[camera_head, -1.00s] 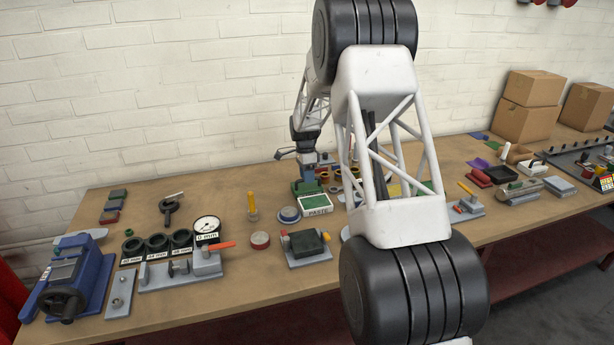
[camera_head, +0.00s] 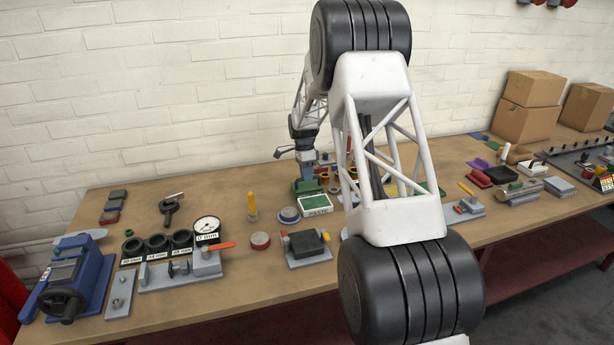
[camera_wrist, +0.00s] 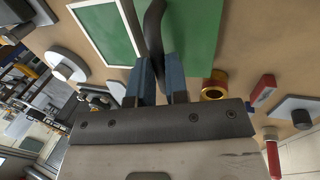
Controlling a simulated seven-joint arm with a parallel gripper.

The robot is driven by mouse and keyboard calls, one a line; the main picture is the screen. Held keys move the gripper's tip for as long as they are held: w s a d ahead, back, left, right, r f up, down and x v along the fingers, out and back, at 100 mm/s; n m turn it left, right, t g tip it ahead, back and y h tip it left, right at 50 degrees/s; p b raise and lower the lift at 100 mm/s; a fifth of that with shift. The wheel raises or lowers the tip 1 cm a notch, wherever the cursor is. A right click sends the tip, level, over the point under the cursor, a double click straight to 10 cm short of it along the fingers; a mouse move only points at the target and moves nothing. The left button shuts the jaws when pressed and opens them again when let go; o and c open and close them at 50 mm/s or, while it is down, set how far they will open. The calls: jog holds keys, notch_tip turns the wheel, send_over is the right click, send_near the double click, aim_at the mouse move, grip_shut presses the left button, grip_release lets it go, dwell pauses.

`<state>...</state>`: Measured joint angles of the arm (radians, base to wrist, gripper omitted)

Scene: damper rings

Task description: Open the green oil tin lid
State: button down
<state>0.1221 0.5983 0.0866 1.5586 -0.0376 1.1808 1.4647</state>
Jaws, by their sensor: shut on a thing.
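The green oil tin (camera_head: 307,187) stands behind the white-rimmed PASTE tin (camera_head: 317,203) in the head view. In the wrist view a plain green panel (camera_wrist: 198,35), seemingly the oil tin's lid, fills the top middle. A dark curved bar (camera_wrist: 154,28), apparently its handle, runs down between my fingers. My gripper (camera_wrist: 160,68) is shut on this bar with its blue fingers. In the head view my gripper (camera_head: 306,160) is just above the oil tin. I cannot tell how far the lid is raised.
The PASTE tin also shows in the wrist view (camera_wrist: 107,30), close left of the fingers. A brass ring (camera_wrist: 215,85) lies to the right. My arm hides the bench's middle.

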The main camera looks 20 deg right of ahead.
jog(key=shift+w+r+g, duration=0.4)
jog(key=shift+w+g, duration=0.35)
jog(key=shift+g, duration=0.45)
jog(key=shift+w+r+g, duration=0.2)
jog(key=shift+w+g, duration=0.5)
jog(key=shift+g, duration=0.45)
jog(key=shift+w+r+g, duration=0.2)
jog(key=shift+w+g, duration=0.5)
jog(key=shift+g, duration=0.45)
jog(key=c, duration=1.1)
grip_release()
jog(key=shift+r, duration=0.1)
